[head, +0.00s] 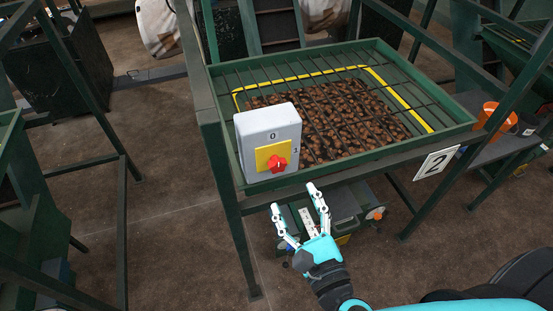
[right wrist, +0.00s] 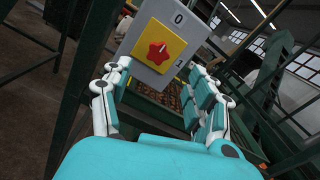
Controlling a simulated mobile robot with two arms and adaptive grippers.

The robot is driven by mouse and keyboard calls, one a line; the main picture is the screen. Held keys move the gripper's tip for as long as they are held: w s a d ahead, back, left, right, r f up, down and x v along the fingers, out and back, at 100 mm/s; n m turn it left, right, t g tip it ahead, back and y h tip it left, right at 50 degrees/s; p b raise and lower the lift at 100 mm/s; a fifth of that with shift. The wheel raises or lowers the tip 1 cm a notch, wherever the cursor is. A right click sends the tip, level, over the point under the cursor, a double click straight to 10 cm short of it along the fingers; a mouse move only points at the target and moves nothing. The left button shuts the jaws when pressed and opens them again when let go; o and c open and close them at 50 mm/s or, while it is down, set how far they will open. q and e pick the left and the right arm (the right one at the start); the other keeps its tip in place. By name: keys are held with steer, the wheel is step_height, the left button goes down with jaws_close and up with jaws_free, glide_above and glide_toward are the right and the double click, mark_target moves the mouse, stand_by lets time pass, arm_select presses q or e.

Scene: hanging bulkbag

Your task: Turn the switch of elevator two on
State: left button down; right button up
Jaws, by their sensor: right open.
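The switch box (head: 268,135) is a grey box with a yellow plate and a red knob (head: 278,163), mounted at the near left corner of the green hopper. It carries the marks 0 above and 1 to the right. A sign with the number 2 (head: 436,161) hangs on the hopper's front. The red knob (right wrist: 158,52) also shows in the right wrist view, between the fingers and ahead of them. My right gripper (head: 294,199) is open and empty, below the knob and apart from it. My left gripper is not in view.
The green hopper (head: 455,127) has a dark grid over brown contents. Green frame posts (head: 232,210) stand left of my right gripper. An orange bucket (head: 494,116) stands on a ledge at the right. The floor (head: 165,215) at the left is partly clear.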

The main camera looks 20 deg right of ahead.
mark_target(278, 168)
steer(key=w, duration=0.6)
steer(key=w+p, duration=0.1)
steer(key=w, duration=0.2)
steer(key=shift+w+a, duration=0.3)
steer(key=shift+w, duration=0.55)
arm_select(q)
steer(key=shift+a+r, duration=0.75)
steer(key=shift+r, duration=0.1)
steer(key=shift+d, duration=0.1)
arm_select(e)
steer(key=shift+c, duration=1)
steer(key=c, duration=1)
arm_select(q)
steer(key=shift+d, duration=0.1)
